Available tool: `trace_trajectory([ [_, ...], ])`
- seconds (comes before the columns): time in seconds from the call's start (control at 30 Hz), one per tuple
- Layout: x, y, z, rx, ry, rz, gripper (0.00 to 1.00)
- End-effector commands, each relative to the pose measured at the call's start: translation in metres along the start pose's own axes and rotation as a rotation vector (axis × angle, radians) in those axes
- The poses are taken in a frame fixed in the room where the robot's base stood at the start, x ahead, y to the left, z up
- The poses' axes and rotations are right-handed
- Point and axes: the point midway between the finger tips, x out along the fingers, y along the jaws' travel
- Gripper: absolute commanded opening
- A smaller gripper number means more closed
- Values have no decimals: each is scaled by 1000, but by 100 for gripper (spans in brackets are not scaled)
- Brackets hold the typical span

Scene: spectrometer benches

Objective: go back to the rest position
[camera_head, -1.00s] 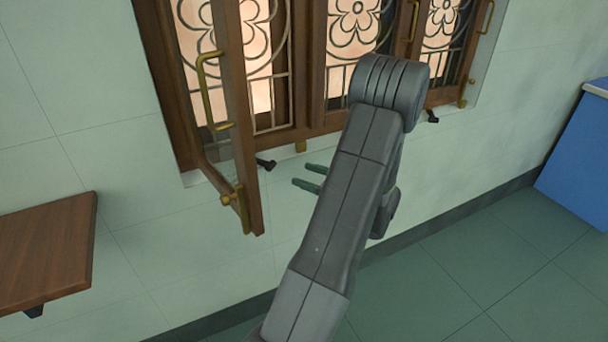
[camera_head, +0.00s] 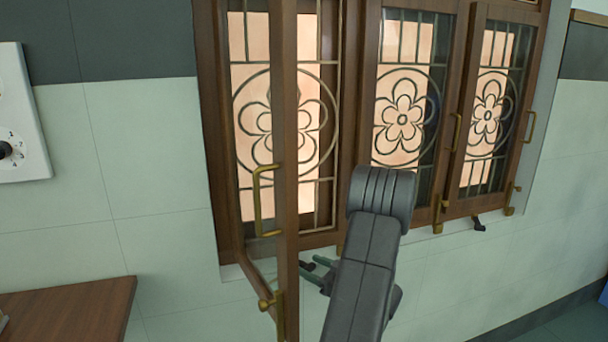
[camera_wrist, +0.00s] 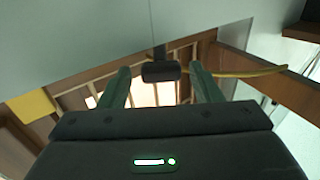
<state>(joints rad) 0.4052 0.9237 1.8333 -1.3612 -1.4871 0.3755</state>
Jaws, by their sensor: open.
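My gripper (camera_head: 316,271) shows in the head view low beside the window, partly hidden behind my own arm. In the wrist view its two green fingers (camera_wrist: 159,88) are apart with nothing held between them. A dark window catch (camera_wrist: 161,71) shows beyond the fingertips in the wrist view; I cannot tell its exact distance. My arm is folded in front of the window's lower part in the head view.
A brown window (camera_head: 402,120) with flower grilles fills the wall. Its left casement (camera_head: 285,130) stands open into the room, close to my gripper. A wooden shelf (camera_head: 75,310) is at lower left, below a white wall panel (camera_head: 18,110).

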Motion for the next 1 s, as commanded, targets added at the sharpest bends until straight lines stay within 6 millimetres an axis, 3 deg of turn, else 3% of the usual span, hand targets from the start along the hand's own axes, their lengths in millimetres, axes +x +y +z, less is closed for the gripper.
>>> trace_trajectory([
  [0.1,17,-1,0,0,0,-3,58],
  [0.33,32,-1,0,1,0,0,58],
  [0.77,30,0,0,0,0,8,58],
  [1.0,6,2,0,0,0,5,58],
])
